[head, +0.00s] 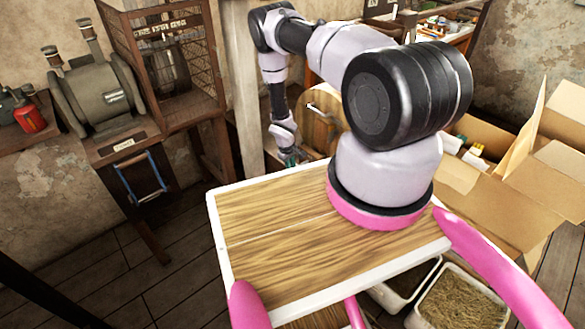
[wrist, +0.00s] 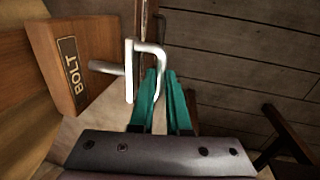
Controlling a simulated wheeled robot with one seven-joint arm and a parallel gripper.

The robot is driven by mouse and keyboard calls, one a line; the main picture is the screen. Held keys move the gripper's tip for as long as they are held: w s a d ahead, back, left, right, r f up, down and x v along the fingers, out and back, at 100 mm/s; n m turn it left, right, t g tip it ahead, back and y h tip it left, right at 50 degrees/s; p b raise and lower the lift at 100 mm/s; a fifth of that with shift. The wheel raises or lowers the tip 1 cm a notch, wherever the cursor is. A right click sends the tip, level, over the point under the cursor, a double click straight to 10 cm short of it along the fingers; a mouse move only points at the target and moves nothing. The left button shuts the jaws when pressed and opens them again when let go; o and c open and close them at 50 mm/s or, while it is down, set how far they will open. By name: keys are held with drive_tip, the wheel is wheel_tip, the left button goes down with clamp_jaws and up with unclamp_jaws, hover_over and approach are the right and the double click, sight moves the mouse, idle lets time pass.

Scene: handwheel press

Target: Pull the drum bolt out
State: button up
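The drum bolt (wrist: 129,72) is a pale metal rod with a looped handle. It sticks out of a wooden block with a "BOLT" plate (wrist: 70,75) in the wrist view. My gripper (wrist: 161,76) has teal fingers, which stand apart with a gap between them. The far side of the handle loop reaches down between the fingertips; I cannot tell whether they touch it. The bolt cannot be made out there.
A pale post (head: 243,90) stands left of the drum. Open cardboard boxes (head: 530,170) fill the right side. A grey machine (head: 97,95) sits on a bench at left, beside a wooden mesh cage (head: 165,60). Plank floor lies free at lower left.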

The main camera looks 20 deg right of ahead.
drive_tip(key=o, duration=0.4)
drive_tip(key=shift+a, duration=0.3)
drive_tip(key=shift+o, duration=0.2)
wheel_tip(320, 180, up, 11)
drive_tip(key=a, duration=0.1)
drive_tip(key=shift+s+a+f, duration=0.2)
drive_tip(key=shift+s+a, duration=0.1)
drive_tip(key=shift+s, duration=0.1)
